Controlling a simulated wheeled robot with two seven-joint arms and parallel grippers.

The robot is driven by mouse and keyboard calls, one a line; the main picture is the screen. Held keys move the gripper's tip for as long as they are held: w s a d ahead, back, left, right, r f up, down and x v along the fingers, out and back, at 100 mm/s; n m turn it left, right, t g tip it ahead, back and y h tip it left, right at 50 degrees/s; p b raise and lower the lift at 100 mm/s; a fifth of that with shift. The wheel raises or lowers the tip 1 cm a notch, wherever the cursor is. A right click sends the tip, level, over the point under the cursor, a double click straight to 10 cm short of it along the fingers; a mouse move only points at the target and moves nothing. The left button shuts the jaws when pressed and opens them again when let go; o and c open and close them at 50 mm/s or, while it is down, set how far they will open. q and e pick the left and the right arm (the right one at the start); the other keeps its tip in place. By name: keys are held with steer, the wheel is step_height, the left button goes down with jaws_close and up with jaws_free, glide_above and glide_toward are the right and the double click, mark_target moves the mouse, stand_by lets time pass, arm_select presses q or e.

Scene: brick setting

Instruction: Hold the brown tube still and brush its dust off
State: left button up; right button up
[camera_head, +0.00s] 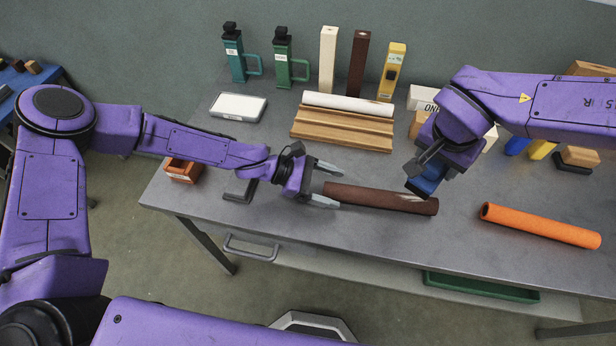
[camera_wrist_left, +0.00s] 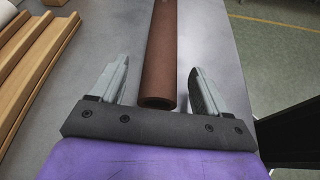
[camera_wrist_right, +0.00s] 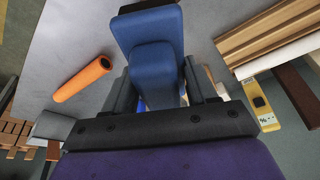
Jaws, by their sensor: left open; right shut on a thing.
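The brown tube (camera_head: 375,198) lies on the grey workbench, running left to right. A pale patch shows near its right end, under the blue tool; I cannot tell whether it is dust or bristles. My left gripper (camera_head: 327,185) is open at the tube's left end. In the left wrist view the tube (camera_wrist_left: 160,50) lies between the open fingers, with gaps at both sides. My right gripper (camera_head: 428,172) is shut on a blue brush-like block (camera_head: 424,184), held over the tube's right end. The block (camera_wrist_right: 152,70) fills the middle of the right wrist view; its underside is hidden.
An orange tube (camera_head: 540,225) lies to the right on the bench (camera_head: 300,235). A grooved wooden block (camera_head: 342,130) with a white tube (camera_head: 348,103) stands behind. Bottles and upright bars line the back. A white-topped pad (camera_head: 238,106) and a small orange-brown bin (camera_head: 183,171) are at left.

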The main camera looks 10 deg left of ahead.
mark_target(345, 192)
arm_select(q)
steer(key=x, duration=0.4)
steer(key=c, duration=1.3)
steer(key=shift+o, duration=0.2)
